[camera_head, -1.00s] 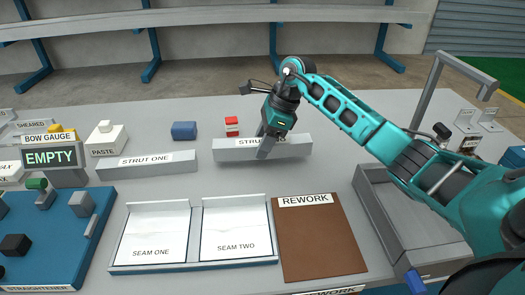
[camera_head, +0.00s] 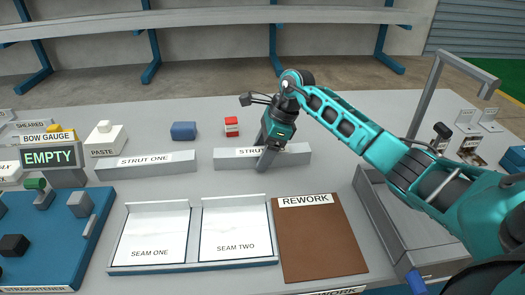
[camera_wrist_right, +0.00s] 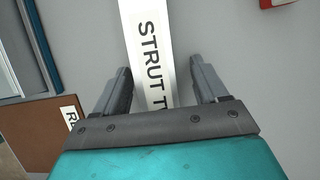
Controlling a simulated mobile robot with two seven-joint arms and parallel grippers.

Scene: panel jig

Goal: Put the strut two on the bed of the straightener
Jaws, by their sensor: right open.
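Strut two (camera_head: 230,158) is a long grey bar with a white label, lying on the table right of strut one (camera_head: 145,166). My right gripper (camera_head: 268,160) is open at strut two, its fingers over the bar's middle and hiding part of the label. In the right wrist view strut two (camera_wrist_right: 152,50) runs between the two open fingers (camera_wrist_right: 165,90), with a gap on each side. The blue straightener (camera_head: 50,250) is at the front left, with grey and black blocks on its bed. My left gripper is not in view.
The seam one and seam two tray (camera_head: 190,265) and the brown rework mat (camera_head: 320,245) lie in front of the struts. A grey bin (camera_head: 400,225) with a tall frame stands at right. A red-and-white block (camera_head: 231,127) and blue block (camera_head: 184,131) sit behind.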

